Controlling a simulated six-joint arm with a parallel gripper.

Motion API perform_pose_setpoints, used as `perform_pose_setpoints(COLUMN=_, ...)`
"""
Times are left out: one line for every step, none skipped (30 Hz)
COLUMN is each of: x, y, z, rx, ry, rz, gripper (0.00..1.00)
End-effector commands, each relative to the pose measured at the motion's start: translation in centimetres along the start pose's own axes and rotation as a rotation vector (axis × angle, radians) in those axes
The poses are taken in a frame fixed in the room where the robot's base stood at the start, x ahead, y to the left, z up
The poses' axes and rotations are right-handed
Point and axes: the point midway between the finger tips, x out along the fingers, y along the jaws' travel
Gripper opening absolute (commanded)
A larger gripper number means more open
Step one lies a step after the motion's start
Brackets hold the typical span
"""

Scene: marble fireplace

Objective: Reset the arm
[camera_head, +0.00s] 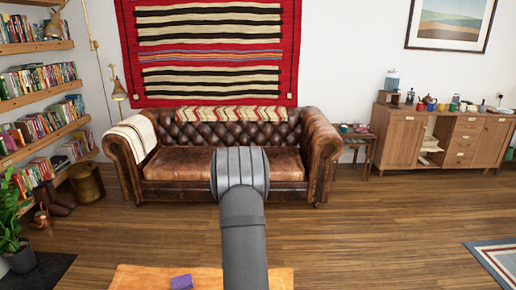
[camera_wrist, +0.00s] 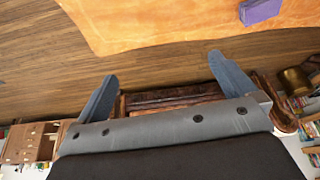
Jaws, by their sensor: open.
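My gripper (camera_wrist: 165,85) shows in the wrist view with its two fingers spread wide apart. Nothing is between the fingers; the brown leather sofa shows beyond them. In the head view my grey arm rises from the bottom centre in front of the sofa, and the gripper itself is hidden there. A purple block (camera_head: 182,282) lies on an orange surface (camera_head: 140,278) at the bottom edge of the head view. The purple block (camera_wrist: 262,10) also shows at the top right of the wrist view, apart from the gripper.
The leather sofa (camera_head: 180,160) stands against the back wall. Bookshelves (camera_head: 40,90) and a potted plant (camera_head: 12,235) are at the left. A wooden sideboard (camera_head: 400,140) with jars and cups is at the right. Open wooden floor (camera_head: 380,230) lies between, with a rug (camera_head: 495,262) at lower right.

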Motion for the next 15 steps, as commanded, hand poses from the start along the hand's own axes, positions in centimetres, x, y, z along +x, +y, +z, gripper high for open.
perform_pose_setpoints(x=-0.8, y=0.6, z=0.4, rx=0.01, ry=0.001, rz=0.004, gripper=1.0)
perform_pose_setpoints(x=-1.1, y=0.8, z=0.7, rx=0.016, ry=0.001, rz=0.006, gripper=1.0)
perform_pose_setpoints(x=-1.5, y=1.2, z=1.1, rx=0.023, ry=0.0, rz=0.009, gripper=1.0)
perform_pose_setpoints(x=-1.9, y=1.4, z=1.3, rx=0.028, ry=0.0, rz=0.011, gripper=1.0)
perform_pose_setpoints(x=-2.1, y=1.6, z=1.6, rx=0.032, ry=0.0, rz=0.012, gripper=1.0)
perform_pose_setpoints(x=-2.5, y=1.8, z=1.8, rx=0.037, ry=-0.001, rz=0.014, gripper=1.0)
perform_pose_setpoints(x=-2.7, y=1.9, z=2.0, rx=0.04, ry=-0.001, rz=0.015, gripper=1.0)
perform_pose_setpoints(x=-2.9, y=2.1, z=2.2, rx=0.043, ry=-0.001, rz=0.017, gripper=1.0)
perform_pose_setpoints(x=-3.1, y=2.2, z=2.4, rx=0.047, ry=0.0, rz=0.018, gripper=1.0)
perform_pose_setpoints(x=-3.3, y=2.4, z=2.5, rx=0.049, ry=0.0, rz=0.019, gripper=1.0)
perform_pose_setpoints(x=-3.4, y=2.4, z=2.5, rx=0.051, ry=0.0, rz=0.02, gripper=1.0)
perform_pose_setpoints(x=-3.5, y=2.5, z=2.7, rx=0.052, ry=0.0, rz=0.02, gripper=1.0)
perform_pose_setpoints(x=-3.5, y=2.5, z=2.7, rx=0.053, ry=-0.001, rz=0.021, gripper=1.0)
perform_pose_setpoints(x=-3.6, y=2.6, z=2.8, rx=0.054, ry=-0.001, rz=0.021, gripper=1.0)
perform_pose_setpoints(x=-3.6, y=2.6, z=2.8, rx=0.054, ry=-0.001, rz=0.021, gripper=1.0)
